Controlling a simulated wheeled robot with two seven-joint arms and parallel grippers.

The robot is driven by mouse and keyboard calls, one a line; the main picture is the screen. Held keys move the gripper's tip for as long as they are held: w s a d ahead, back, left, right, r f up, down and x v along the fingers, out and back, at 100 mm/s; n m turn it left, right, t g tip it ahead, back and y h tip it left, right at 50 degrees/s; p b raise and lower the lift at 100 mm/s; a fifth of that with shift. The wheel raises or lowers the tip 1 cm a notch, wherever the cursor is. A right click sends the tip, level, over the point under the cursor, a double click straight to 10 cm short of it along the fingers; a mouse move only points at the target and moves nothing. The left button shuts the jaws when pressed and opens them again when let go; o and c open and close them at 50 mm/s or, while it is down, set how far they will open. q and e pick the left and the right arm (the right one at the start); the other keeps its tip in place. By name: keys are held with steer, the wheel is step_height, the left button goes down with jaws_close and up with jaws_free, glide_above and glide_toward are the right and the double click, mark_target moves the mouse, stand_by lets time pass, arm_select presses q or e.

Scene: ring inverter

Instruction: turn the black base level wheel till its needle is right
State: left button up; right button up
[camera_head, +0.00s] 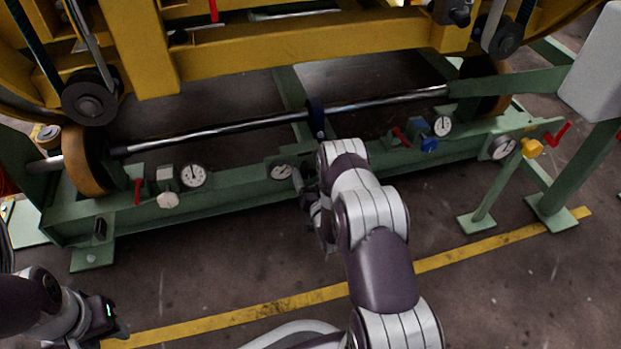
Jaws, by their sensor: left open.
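The green base frame (235,186) runs across the scene under the yellow machine. A round dial gauge (281,172) sits at its middle; its needle is too small to read. A small dark part just right of this dial may be the black wheel, but my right gripper and arm largely hide it. My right gripper (323,222) is at the frame's front side, right of the dial; I cannot tell whether its jaws are open or touch anything. My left gripper (110,322) is open and empty at the lower left, well away from the frame.
A white knob (167,184) with a dial (194,175) and red handle (138,191) is at left. A blue wheel (428,144) with a dial (441,126), and a yellow wheel (532,147) with a dial (503,147), are at right. The floor in front is clear.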

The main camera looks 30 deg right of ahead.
steer(key=c, duration=1)
